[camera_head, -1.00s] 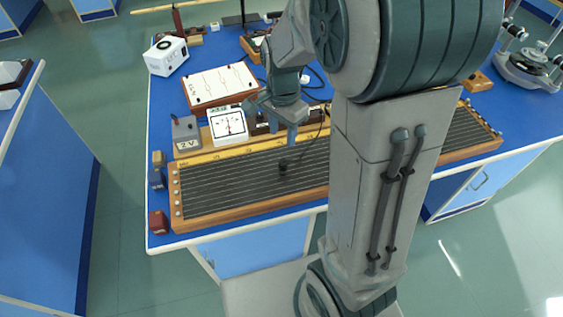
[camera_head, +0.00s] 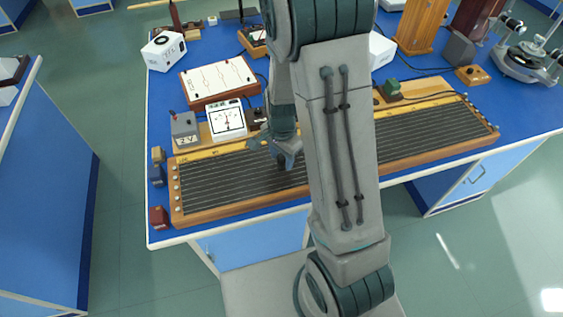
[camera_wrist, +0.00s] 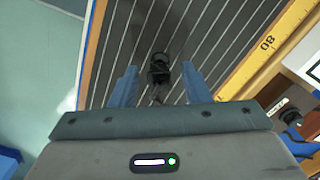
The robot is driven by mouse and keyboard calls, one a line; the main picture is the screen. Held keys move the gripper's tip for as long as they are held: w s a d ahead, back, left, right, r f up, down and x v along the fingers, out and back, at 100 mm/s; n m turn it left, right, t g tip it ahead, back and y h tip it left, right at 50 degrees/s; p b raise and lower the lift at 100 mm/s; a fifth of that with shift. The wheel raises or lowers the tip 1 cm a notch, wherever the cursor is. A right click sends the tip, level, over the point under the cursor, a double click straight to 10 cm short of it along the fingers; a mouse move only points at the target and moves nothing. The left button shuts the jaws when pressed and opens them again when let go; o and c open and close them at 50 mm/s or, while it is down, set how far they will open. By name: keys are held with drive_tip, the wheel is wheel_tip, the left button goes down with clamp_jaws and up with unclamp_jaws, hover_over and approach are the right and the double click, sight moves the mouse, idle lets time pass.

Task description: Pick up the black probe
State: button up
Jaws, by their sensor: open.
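The black probe (camera_wrist: 159,68) stands on the dark, wire-lined board (camera_wrist: 205,35) in the wrist view. It lies between the lines of my two blue fingers, a little beyond their tips. My gripper (camera_wrist: 157,78) is open, with a finger on each side and nothing held. In the head view my gripper (camera_head: 284,162) is low over the left half of the wooden-framed wire board (camera_head: 225,190). The probe is mostly hidden there by the gripper; a dark bit shows at the fingers. I cannot tell the exact height gap.
Behind the board stand a white meter (camera_head: 227,120), a grey 2 V box (camera_head: 184,130) and a white panel in a wooden frame (camera_head: 220,82). Small blocks, including a red one (camera_head: 158,217), sit at the board's left end. A yellow scale (camera_wrist: 265,45) runs along the board.

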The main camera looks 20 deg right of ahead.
drive_tip(key=shift+f, duration=0.45)
clamp_jaws()
drive_tip(key=shift+r, duration=0.15)
